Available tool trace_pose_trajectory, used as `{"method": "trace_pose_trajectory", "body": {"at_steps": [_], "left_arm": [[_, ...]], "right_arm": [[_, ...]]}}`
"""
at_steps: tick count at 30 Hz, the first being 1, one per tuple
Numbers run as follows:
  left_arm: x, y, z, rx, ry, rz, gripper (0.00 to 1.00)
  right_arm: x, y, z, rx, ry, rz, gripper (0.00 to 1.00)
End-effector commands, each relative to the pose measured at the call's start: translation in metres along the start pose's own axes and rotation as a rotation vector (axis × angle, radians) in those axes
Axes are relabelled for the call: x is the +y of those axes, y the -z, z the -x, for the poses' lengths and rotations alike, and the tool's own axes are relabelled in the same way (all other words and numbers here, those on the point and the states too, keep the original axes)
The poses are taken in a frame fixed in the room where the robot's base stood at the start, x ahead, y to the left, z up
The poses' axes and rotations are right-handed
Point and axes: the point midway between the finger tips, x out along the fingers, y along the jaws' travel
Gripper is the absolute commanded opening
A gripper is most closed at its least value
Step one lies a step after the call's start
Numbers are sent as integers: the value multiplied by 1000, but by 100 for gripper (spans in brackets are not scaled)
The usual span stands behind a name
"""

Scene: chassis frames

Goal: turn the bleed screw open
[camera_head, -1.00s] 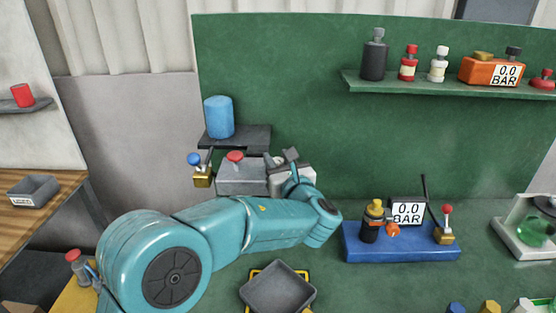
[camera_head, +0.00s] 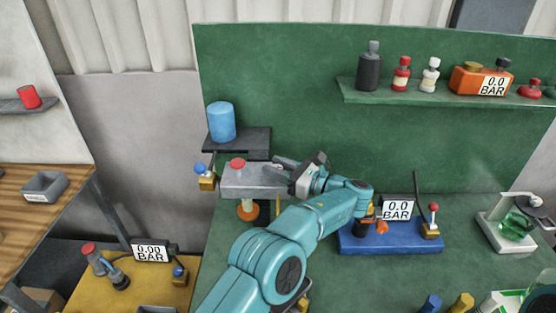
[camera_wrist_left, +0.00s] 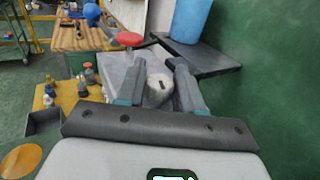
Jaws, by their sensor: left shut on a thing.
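A grey block (camera_head: 248,183) with a red cap (camera_head: 238,163) sits against the green wall panel, below the dark shelf. My left gripper (camera_head: 285,171) is at the block's right end. In the left wrist view, the fingers of my left gripper (camera_wrist_left: 153,78) stand on both sides of a pale, round, slotted piece (camera_wrist_left: 158,90), which seems to be the bleed screw; the gripper is shut on it. The red cap (camera_wrist_left: 130,38) shows beyond the left finger. How far the screw is turned cannot be told. My right gripper is not in view.
A blue-knobbed brass valve (camera_head: 204,177) is at the block's left. A blue cylinder (camera_head: 221,122) stands on the dark shelf (camera_head: 250,140) above. A blue base with a 0.0 BAR display (camera_head: 397,209) stands right of my arm. A yellow stand (camera_head: 150,280) is lower left.

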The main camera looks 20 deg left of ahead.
Motion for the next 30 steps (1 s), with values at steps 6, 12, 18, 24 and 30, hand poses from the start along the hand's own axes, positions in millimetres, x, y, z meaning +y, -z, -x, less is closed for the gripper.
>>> {"method": "trace_pose_trajectory", "body": {"at_steps": [6, 12, 18, 24, 30], "left_arm": [[0, 1, -2, 1, -34, -1, 5], [1, 1, -2, 0, -40, -2, 5], [1, 1, -2, 0, -40, -2, 5], [1, 1, -2, 0, -38, -1, 54], [0, 0, -1, -1, -36, 0, 54]], "right_arm": [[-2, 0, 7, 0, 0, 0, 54], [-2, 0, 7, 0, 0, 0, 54], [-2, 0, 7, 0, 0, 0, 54], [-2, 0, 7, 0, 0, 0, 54], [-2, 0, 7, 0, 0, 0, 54]]}}
